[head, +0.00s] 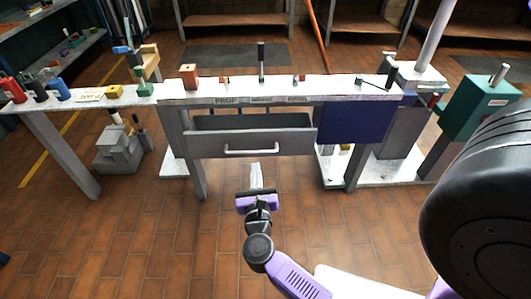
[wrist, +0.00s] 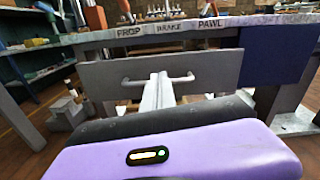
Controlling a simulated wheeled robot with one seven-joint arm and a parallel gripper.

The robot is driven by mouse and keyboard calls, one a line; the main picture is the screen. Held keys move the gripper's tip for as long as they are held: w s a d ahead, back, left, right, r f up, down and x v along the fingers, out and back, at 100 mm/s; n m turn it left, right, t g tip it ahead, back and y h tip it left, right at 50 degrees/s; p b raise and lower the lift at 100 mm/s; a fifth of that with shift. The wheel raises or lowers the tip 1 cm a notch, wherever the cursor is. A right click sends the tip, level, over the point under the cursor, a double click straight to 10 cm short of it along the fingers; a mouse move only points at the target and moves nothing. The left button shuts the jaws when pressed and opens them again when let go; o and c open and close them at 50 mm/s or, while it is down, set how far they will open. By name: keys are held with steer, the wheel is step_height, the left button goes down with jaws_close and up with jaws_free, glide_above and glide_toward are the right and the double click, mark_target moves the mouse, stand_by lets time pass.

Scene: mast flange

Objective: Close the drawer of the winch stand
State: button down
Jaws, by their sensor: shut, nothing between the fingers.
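The winch stand (head: 180,97) is a pale-topped bench with labels PROP, BRAKE and PAWL on its front edge. Its grey drawer (head: 205,143) is pulled out, and the dark inside shows behind the front panel. A white bar handle (head: 252,151) is on the panel. My gripper (head: 256,166) is shut and empty, in front of the drawer just below the handle in the head view. In the wrist view the fingers (wrist: 160,80) point at the drawer front (wrist: 110,75) and overlap the middle of the handle (wrist: 186,79). Whether they touch it I cannot tell.
A dark blue panel (head: 350,122) fills the stand's front right of the drawer. Levers and small blocks stand on top. A teal box (head: 480,106) is at the right, grey steps (head: 120,150) at the left. The tiled floor (head: 130,230) before the stand is clear.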

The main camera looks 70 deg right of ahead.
steer(key=m, duration=0.2)
steer(key=b, duration=0.2)
glide_toward(257, 133)
steer(key=shift+g, duration=0.3)
steer(key=x, duration=0.6)
steer(key=shift+w+d+r, duration=0.1)
steer(key=shift+w+d, duration=0.2)
steer(key=shift+w, duration=0.05)
steer(key=b+x, duration=0.1)
steer(key=x, duration=0.9)
steer(key=shift+d+r+b, duration=0.15)
steer(key=shift+r+b, duration=0.05)
steer(key=shift+b, duration=0.2)
steer(key=shift+w, duration=0.1)
